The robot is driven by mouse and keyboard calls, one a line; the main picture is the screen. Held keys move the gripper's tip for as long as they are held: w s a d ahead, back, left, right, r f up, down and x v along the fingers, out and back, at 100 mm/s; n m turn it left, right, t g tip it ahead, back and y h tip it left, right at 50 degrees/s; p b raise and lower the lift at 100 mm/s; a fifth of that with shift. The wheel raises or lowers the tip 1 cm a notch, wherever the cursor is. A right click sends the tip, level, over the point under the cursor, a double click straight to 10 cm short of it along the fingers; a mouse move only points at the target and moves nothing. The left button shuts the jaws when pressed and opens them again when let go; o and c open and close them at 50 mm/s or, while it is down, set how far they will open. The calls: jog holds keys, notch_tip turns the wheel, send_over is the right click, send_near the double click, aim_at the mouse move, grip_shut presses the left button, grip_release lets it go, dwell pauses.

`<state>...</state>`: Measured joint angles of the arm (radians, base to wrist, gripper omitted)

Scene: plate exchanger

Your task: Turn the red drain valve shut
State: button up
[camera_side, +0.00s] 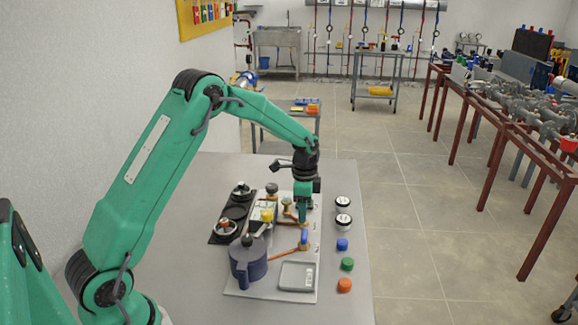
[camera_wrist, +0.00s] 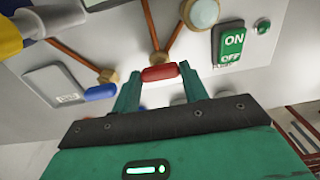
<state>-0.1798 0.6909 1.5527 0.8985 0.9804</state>
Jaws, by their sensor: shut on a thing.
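The red drain valve handle (camera_wrist: 160,72) shows in the wrist view, in front of a brass fitting (camera_wrist: 160,58) with copper pipes. My gripper (camera_wrist: 159,76) has one finger at each end of the handle and is shut on it. The handle lies nearly crosswise in that view. In the side view my gripper (camera_side: 303,216) points down over the light panel (camera_side: 270,292), and its fingers hide the red handle.
A blue handle (camera_wrist: 100,92) sits close on the left in the wrist view. A green ON/OFF plate (camera_wrist: 230,44) is on the right. A dark blue pot (camera_side: 248,262) and grey box (camera_side: 297,275) stand at the panel's front. Coloured caps (camera_side: 346,264) lie to the right.

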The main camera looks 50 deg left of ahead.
jog(key=o, duration=1)
jog(key=shift+r, duration=0.1)
jog(key=shift+r, duration=3.85)
jog(key=shift+r, duration=0.1)
